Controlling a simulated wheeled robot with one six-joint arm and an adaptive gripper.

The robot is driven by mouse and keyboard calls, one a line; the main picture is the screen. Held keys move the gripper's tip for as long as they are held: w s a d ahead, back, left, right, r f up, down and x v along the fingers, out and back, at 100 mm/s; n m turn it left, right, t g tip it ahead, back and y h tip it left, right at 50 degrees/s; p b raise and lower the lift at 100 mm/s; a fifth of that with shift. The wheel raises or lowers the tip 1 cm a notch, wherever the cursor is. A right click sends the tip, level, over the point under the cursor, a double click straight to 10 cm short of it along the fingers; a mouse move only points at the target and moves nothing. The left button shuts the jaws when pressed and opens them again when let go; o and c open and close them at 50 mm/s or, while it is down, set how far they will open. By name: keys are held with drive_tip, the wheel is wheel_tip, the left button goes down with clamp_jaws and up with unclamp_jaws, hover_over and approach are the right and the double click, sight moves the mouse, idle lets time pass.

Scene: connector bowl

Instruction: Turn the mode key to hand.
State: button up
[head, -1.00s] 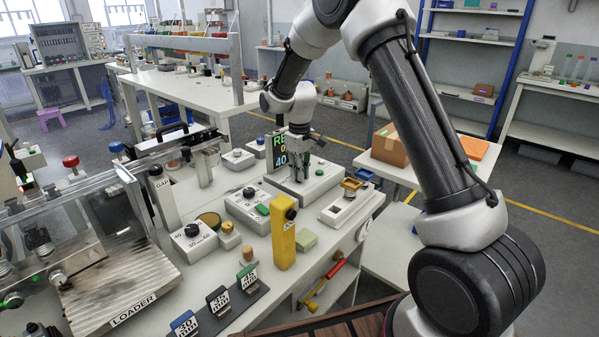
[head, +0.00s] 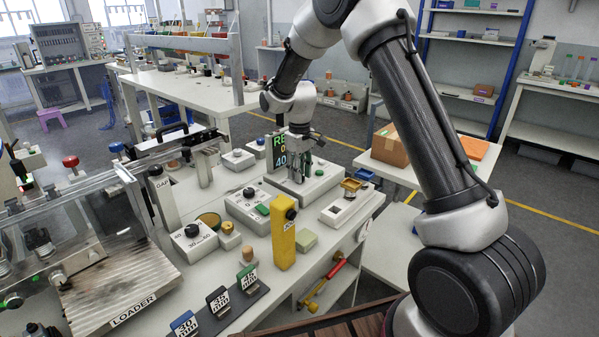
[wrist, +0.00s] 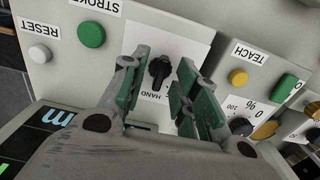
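The black mode key (wrist: 159,72) stands on a white label plate on the grey control box (wrist: 215,50), with the word HAND printed below it in the wrist view. The key lies nearly along the line towards HAND, slightly tilted; I cannot tell which end is its pointer. My gripper (wrist: 157,90) is open, with one green-padded finger on each side of the key. I see gaps between the pads and the key. In the head view my gripper (head: 297,166) is low over the box, and the key is hidden behind it.
A green STROKE button (wrist: 92,34), a white RESET button (wrist: 40,54), a yellow TEACH button (wrist: 238,77) and a dark percent dial (wrist: 241,126) sit close around. A small display (head: 278,152) stands just left of my gripper, and a yellow post (head: 284,238) stands in front.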

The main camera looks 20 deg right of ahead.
wheel_tip(320, 180, up, 12)
idle(0.4)
drive_tip(key=s+d+r+m+t, duration=0.1)
drive_tip(key=s+d, duration=0.4)
drive_tip(key=s, duration=0.7)
drive_tip(key=s+d+r+m+t, duration=0.2)
drive_tip(key=s+d+r, duration=0.3)
drive_tip(key=s, duration=0.7)
drive_tip(key=s+d+r+m+t, duration=0.1)
drive_tip(key=s+d+r+m, duration=0.2)
drive_tip(key=s, duration=1)
drive_tip(key=shift+d+r+m, duration=0.4)
drive_tip(key=shift+d+r, duration=0.4)
drive_tip(key=shift+d, duration=0.1)
drive_tip(key=shift+s, duration=0.1)
